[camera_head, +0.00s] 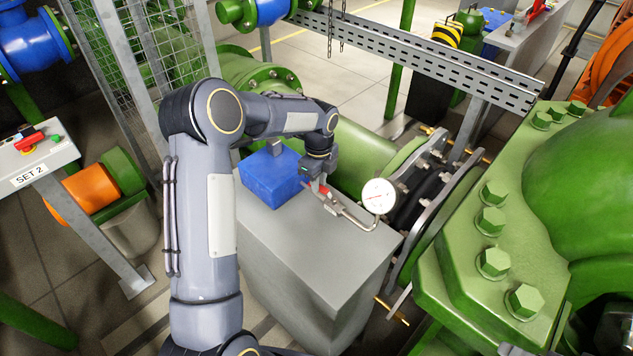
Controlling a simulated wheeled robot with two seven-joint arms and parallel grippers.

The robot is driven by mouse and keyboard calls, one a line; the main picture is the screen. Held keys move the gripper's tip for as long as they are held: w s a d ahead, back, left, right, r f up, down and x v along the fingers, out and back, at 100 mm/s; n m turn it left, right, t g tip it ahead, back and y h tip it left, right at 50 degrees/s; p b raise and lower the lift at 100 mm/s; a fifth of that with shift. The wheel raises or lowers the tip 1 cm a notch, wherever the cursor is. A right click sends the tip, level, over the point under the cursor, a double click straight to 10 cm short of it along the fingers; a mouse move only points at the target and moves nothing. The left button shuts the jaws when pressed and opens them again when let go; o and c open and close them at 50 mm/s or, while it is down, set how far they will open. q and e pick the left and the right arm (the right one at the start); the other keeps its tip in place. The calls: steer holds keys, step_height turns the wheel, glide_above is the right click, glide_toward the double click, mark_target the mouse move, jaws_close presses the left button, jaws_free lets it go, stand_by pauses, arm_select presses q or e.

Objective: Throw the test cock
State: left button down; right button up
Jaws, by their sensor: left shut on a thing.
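The test cock (330,205) sits on the grey block, with a small metal body and a red handle (322,189). A thin bent pipe joins it to a round white dial gauge (379,196). My left gripper (317,182) comes down from above and is shut on the red handle. The fingers hide part of the handle, so its exact angle is hard to tell. My right gripper is not in view.
A blue box (270,180) stands on the grey block (330,250) just left of my left gripper. A green flanged pipe with a bolted coupling (425,190) runs behind, and a large green bolted casing (490,240) stands at right. A panel marked SET 2 (35,160) is at far left.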

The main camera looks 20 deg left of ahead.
arm_select(q)
steer(key=shift+w+d+m, duration=0.1)
steer(key=shift+w+m, duration=0.3)
steer(key=shift+m, duration=0.4)
steer(key=c, duration=1.3)
jaws_free()
steer(key=shift+r, duration=0.1)
step_height(320, 180, up, 8)
steer(key=shift+f+b, duration=0.25)
steer(key=shift+b, duration=0.1)
steer(key=shift+r, duration=0.1)
